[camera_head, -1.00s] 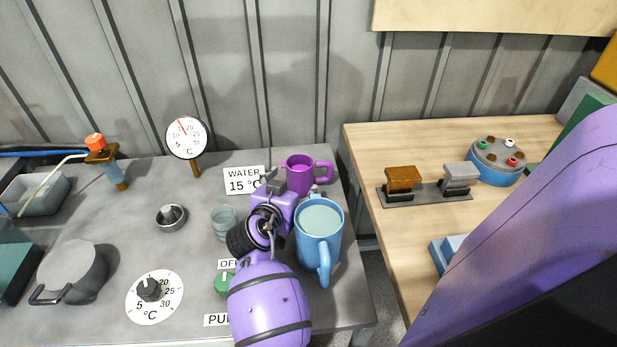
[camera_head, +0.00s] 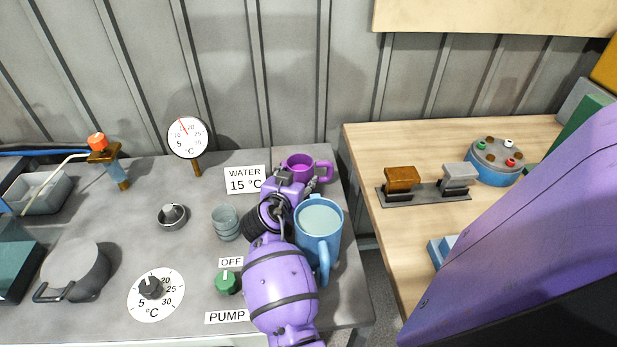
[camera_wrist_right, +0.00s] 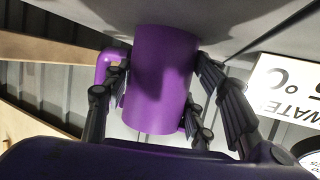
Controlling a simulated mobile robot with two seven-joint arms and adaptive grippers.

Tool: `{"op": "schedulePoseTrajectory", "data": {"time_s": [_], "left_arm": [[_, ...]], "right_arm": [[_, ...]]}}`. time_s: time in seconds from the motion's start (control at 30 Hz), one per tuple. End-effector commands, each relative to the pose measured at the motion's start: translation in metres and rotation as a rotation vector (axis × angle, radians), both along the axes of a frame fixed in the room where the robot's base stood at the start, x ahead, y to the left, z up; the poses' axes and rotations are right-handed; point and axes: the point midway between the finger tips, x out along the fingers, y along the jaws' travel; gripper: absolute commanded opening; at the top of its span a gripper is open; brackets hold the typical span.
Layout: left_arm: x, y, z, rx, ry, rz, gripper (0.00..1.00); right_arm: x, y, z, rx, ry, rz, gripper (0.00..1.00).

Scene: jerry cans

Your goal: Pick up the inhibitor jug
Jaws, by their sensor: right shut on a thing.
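A purple jug (camera_head: 300,166) stands at the right back of the grey bench, its handle to the right. In the right wrist view the purple jug (camera_wrist_right: 165,80) fills the space between the fingers. My right gripper (camera_head: 298,181) is shut on it, with fingers on both sides of its body (camera_wrist_right: 163,100). The gripper hides the jug's lower front in the head view. A larger blue jug (camera_head: 318,238) with pale liquid stands just in front, close beside my right wrist. No label naming the inhibitor shows on either jug. My left gripper is out of view.
A small glass cup (camera_head: 226,222), a green pump knob (camera_head: 228,282) and the WATER sign (camera_head: 245,180) are left of my right arm. A dial thermometer (camera_head: 188,138) stands behind. A wooden table (camera_head: 400,236) lies to the right across a gap.

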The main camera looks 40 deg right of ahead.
Motion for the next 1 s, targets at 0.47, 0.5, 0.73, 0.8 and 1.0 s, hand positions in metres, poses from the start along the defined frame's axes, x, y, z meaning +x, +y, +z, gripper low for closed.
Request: {"op": "schedulePoseTrajectory", "data": {"time_s": [0.47,0.5,0.73,0.8,1.0], "left_arm": [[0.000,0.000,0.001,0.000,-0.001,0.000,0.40],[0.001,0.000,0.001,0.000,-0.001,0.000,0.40],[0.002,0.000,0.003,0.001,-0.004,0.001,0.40],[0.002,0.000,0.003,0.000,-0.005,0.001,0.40],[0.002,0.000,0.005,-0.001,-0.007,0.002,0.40]], "right_arm": [[0.001,0.000,0.005,-0.001,-0.004,0.000,0.14],[0.001,0.000,0.006,-0.001,-0.004,0.000,0.14],[0.001,0.000,0.022,-0.001,-0.005,0.001,0.14],[0.001,0.000,0.028,-0.001,-0.004,0.000,0.14],[0.001,0.000,0.048,-0.001,-0.005,0.000,0.14]]}}
